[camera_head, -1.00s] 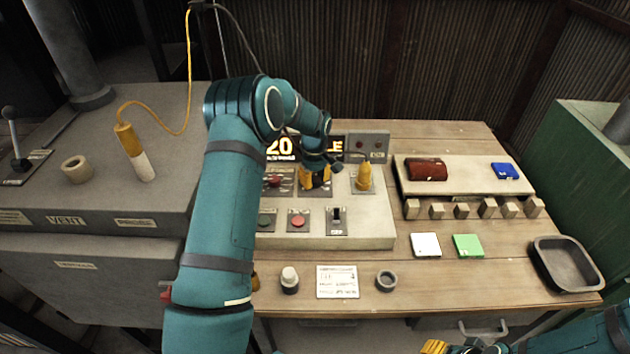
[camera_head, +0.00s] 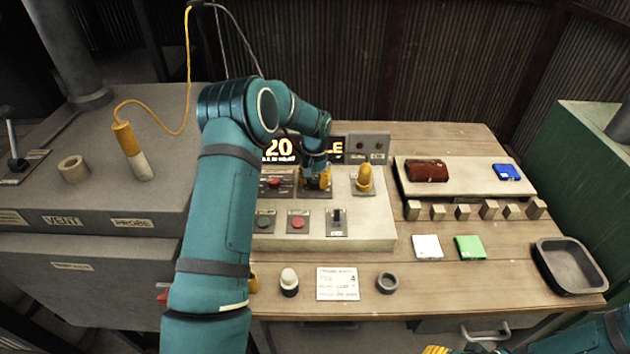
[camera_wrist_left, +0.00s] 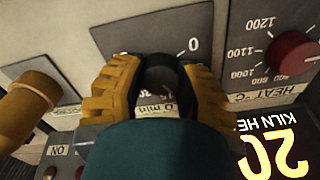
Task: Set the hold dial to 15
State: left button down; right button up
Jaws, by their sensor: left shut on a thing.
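The hold dial (camera_wrist_left: 163,68) is a dark round knob on a grey plate in the left wrist view. The lit display (camera_head: 280,148) reads 20 in the head view. My right gripper (camera_head: 436,350) barely shows at the bottom edge, away from the panel.
The red heat dial (camera_wrist_left: 292,52) sits beside the hold dial. A yellow knob (camera_head: 363,179) stands on the other side. Green and red buttons (camera_head: 298,223) and a black switch (camera_head: 336,216) are in front. A card (camera_head: 337,283) lies on the wooden table.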

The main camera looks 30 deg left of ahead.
aim_at(315, 180)
pick_arm(q)
jog(key=m, duration=0.6)
dwell(0.6)
jog(key=c, duration=0.6)
grip_release()
jog(key=shift+o, duration=0.2)
notch_tip(315, 180, up, 12)
